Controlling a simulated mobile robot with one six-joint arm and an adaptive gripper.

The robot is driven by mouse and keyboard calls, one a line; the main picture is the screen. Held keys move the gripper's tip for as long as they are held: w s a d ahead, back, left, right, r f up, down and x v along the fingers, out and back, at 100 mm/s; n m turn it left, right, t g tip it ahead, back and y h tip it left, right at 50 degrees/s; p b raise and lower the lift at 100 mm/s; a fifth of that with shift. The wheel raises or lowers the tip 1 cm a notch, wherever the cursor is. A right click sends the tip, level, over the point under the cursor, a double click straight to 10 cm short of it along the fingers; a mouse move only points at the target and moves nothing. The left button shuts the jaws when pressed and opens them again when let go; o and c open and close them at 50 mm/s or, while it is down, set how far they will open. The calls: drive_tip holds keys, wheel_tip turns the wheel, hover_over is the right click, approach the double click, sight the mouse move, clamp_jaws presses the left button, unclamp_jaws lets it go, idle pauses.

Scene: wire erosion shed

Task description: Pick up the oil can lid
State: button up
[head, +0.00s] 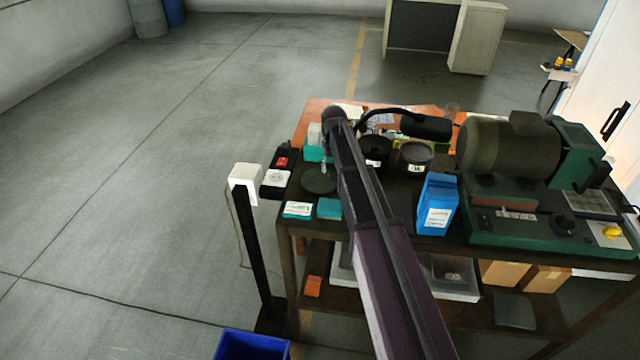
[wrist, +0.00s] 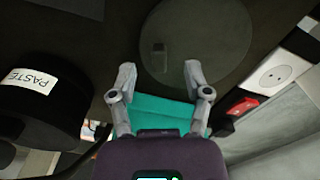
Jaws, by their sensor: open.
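A dark, flat, round disc, which looks like the oil can lid (head: 318,181), lies on the workbench (head: 352,226) near its left edge. In the wrist view the lid (wrist: 205,35) lies just beyond my gripper (wrist: 160,73), with a small, faint raised part near its lower left. My gripper is open with nothing between its fingers. The fingertips reach the lid's near edge in that picture, but I cannot tell their height above it. In the head view my arm hides most of the gripper.
A teal box (wrist: 165,108) shows beneath the fingers. A black pot labelled PASTE (wrist: 35,95) stands left. A red-and-black item (wrist: 240,107) and a white socket (wrist: 276,75) are right. A blue carton (head: 437,204) and a green machine (head: 535,215) fill the bench's right side.

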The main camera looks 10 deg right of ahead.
sight(332, 175)
drive_tip(key=shift+f+b, duration=1.5)
drive_tip(key=shift+f, duration=0.3)
drive_tip(key=shift+c, duration=0.2)
clamp_jaws()
